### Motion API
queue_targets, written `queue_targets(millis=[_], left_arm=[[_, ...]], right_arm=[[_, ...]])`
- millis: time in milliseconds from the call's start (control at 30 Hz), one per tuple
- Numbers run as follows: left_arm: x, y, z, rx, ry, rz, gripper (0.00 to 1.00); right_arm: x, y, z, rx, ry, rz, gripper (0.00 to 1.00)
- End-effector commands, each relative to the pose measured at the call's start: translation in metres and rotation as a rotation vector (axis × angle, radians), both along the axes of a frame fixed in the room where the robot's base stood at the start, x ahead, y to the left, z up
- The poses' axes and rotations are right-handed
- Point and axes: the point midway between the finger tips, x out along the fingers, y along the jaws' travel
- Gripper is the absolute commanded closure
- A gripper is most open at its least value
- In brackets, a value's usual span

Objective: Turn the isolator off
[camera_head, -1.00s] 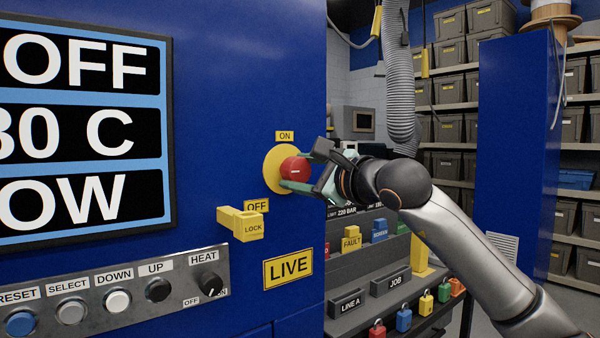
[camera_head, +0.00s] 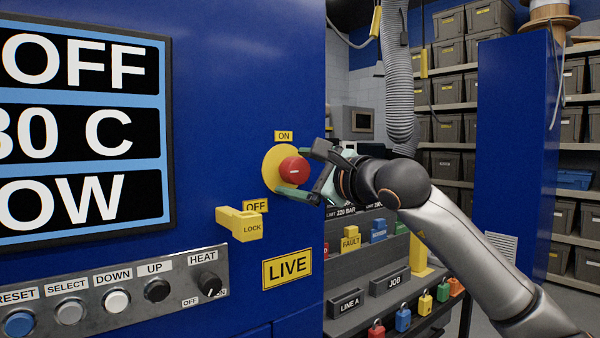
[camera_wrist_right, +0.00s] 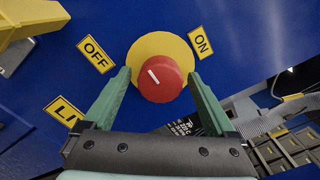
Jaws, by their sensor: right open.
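The isolator is a red round knob (camera_head: 294,170) on a yellow disc (camera_head: 270,168) on the blue cabinet wall. An ON label (camera_head: 284,135) is above it and an OFF label (camera_head: 256,205) is at its lower left. My left gripper is not in view.
A yellow LOCK block (camera_head: 240,224) juts out below the knob. A LIVE sign (camera_head: 288,268) and a button panel (camera_head: 110,295) are lower on the cabinet. To the right is a grey rack with coloured padlocks (camera_head: 403,319). Shelves with bins stand behind.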

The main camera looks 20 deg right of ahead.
Motion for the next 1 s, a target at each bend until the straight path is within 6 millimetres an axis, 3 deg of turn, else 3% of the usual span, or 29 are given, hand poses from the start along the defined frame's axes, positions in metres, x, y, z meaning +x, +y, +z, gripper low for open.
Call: queue_targets(millis=[267, 500, 700, 1000], left_arm=[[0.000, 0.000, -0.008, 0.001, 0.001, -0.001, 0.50], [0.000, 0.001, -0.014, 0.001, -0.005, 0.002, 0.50], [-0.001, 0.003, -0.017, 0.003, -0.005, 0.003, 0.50], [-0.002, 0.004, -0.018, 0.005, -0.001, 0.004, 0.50]], right_arm=[[-0.023, -0.009, -0.002, 0.000, -0.003, -0.002, 0.09], [-0.073, -0.028, -0.002, -0.002, -0.004, -0.002, 0.09], [-0.105, -0.039, -0.001, -0.001, -0.001, -0.002, 0.09], [-0.118, -0.043, 0.000, -0.001, 0.001, 0.000, 0.09]])
